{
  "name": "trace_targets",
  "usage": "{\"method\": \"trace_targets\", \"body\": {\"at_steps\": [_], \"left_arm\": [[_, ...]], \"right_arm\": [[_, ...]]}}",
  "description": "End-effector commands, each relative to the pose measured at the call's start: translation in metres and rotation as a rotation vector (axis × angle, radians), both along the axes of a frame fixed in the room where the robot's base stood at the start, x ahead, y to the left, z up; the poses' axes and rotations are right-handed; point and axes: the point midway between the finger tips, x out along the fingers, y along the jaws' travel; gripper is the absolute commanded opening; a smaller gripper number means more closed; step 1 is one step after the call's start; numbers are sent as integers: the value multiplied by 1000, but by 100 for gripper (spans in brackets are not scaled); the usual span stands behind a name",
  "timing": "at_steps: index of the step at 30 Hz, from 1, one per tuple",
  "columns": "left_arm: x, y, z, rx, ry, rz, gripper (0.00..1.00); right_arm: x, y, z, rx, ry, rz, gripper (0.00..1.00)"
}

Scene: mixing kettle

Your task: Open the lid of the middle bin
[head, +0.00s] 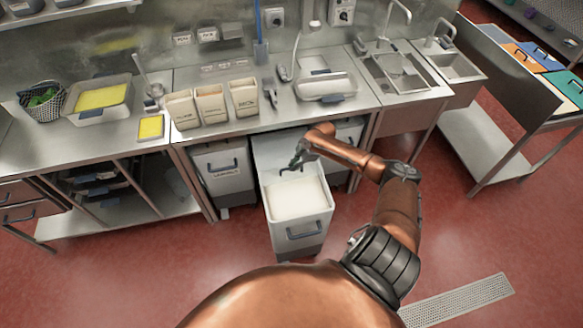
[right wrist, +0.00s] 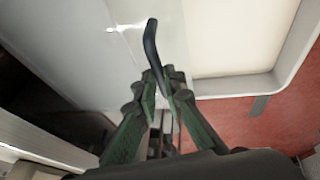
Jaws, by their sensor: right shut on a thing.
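The middle bin (head: 299,233) is white and stands pulled out from under the counter, with a blue-grey handle on its front. Its pale grey lid (head: 272,150) is at the back part of the bin, and a cream surface (head: 297,199) shows openly inside the front rim. My right gripper (head: 297,160) is over the bin, shut on the dark lid handle (right wrist: 152,45). In the right wrist view the fingers of the right gripper (right wrist: 165,92) close around the lower end of that handle, beside the cream surface. My left gripper is not in view.
A left bin (head: 222,168) stands under the counter, and another bin (head: 348,133) is partly hidden behind my right arm. The counter edge (head: 250,128) runs above the bins. Several labelled containers (head: 212,104) stand on it. The red floor in front is clear around a drain grate (head: 458,300).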

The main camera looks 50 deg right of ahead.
Motion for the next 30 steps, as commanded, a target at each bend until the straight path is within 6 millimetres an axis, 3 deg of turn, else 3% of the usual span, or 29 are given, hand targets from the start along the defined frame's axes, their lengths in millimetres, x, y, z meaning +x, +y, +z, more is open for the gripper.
{"method": "trace_targets", "body": {"at_steps": [2,3,10,20,23,30], "left_arm": [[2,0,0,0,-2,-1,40],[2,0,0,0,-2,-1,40],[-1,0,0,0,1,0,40],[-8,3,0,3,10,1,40],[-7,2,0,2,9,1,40],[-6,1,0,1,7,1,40]], "right_arm": [[0,-1,0,-1,0,-1,0],[0,-1,0,-2,-1,0,12],[1,1,0,-2,0,2,27],[0,-1,3,-3,0,2,27],[-4,-3,14,-4,-1,3,27],[-22,-15,58,-6,1,3,27]]}}
